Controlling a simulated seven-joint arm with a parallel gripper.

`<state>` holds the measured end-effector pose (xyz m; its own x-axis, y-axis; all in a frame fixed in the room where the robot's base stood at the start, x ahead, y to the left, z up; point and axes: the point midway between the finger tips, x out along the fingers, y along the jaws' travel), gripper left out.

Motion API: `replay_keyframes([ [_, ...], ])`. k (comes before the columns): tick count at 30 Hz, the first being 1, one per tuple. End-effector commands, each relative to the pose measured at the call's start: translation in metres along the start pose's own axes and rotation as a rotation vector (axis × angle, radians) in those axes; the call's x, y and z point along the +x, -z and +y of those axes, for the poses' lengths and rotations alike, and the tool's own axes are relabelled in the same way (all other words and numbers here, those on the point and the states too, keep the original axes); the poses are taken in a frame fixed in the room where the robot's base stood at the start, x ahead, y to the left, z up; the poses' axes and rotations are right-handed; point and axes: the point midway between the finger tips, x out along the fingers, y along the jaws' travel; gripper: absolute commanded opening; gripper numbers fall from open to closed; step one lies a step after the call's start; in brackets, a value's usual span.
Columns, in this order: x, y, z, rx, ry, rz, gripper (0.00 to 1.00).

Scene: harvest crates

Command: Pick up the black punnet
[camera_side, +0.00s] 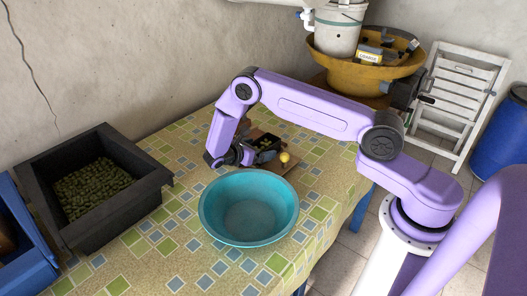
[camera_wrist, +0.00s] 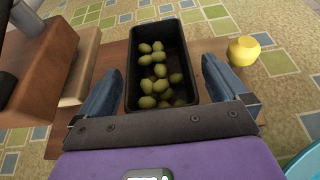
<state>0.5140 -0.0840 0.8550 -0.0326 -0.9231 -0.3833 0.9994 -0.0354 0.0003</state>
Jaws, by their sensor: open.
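The black punnet (camera_wrist: 195,62) is a small rectangular open box holding several green olives (camera_wrist: 158,72). In the wrist view it sits on a brown wooden board, between the two fingers of my gripper (camera_wrist: 160,88). The fingers stand apart on its left and right sides, with a gap visible on each side; the punnet's near end is hidden behind my gripper. In the side view the punnet (camera_side: 268,142) is small and partly hidden beside my gripper (camera_side: 236,157). My gripper is open and points down at the board.
A yellow knob-like object (camera_wrist: 244,52) stands right of the punnet. Brown wooden blocks (camera_wrist: 45,70) are close on the left. A turquoise basin (camera_side: 210,222) stands in front of the board. A large black crate (camera_side: 150,157) of green produce stands left, beside a blue crate (camera_side: 42,262).

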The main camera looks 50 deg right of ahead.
Motion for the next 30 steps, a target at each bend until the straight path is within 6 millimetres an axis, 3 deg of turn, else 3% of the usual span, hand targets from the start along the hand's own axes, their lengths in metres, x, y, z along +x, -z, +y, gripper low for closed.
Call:
replay_keyframes([
  [1, 0.000, 0.000, 0.000, 0.000, 0.000, 0.000, 0.97],
  [6, 0.000, 0.000, 0.000, 0.000, 0.000, 0.000, 0.44],
  [20, -0.003, -0.006, 0.000, 0.000, 0.001, -0.001, 0.44],
  [27, -0.014, -0.032, 0.000, 0.003, 0.000, -0.001, 0.44],
  [30, -0.021, -0.043, -0.013, -0.001, -0.001, -0.001, 0.44],
])
